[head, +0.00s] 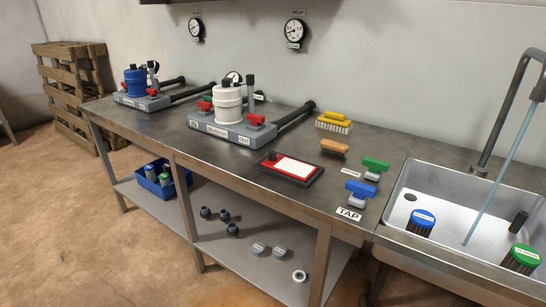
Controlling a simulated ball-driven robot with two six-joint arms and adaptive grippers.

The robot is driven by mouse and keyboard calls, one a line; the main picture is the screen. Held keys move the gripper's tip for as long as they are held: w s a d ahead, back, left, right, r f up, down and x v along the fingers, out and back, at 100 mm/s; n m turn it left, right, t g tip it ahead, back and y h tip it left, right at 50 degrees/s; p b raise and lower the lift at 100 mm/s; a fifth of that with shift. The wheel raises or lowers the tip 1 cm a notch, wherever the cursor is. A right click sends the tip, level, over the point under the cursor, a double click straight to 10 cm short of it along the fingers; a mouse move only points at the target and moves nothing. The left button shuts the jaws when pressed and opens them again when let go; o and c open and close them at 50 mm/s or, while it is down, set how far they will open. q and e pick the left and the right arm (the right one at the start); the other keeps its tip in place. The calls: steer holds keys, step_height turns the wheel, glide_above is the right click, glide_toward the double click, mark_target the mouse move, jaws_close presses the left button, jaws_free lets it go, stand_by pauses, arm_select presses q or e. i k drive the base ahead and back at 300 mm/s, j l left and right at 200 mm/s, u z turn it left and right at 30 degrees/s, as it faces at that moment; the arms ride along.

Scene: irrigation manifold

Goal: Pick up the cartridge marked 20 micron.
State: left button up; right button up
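A dark ribbed cartridge with a blue cap (420,222) stands upright in the steel sink at the right. A similar cartridge with a green cap (521,259) stands nearer the sink's front right. Both caps carry small pale labels that are too small to read, so I cannot tell which is marked 20 micron. A blue bin (150,184) on the lower shelf holds a few small green, white and dark items, partly hidden by its walls. Neither of my grippers shows in the head view.
A tap and light-blue hose (497,160) reach into the sink (403,196). The steel bench holds a white filter housing (227,104), a blue one (135,82), a red-framed board (289,168) and several brushes. Dark fittings lie on the lower shelf (215,245). The floor in front is clear.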

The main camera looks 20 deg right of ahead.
mark_target(522, 258)
steer(key=z, duration=2.1)
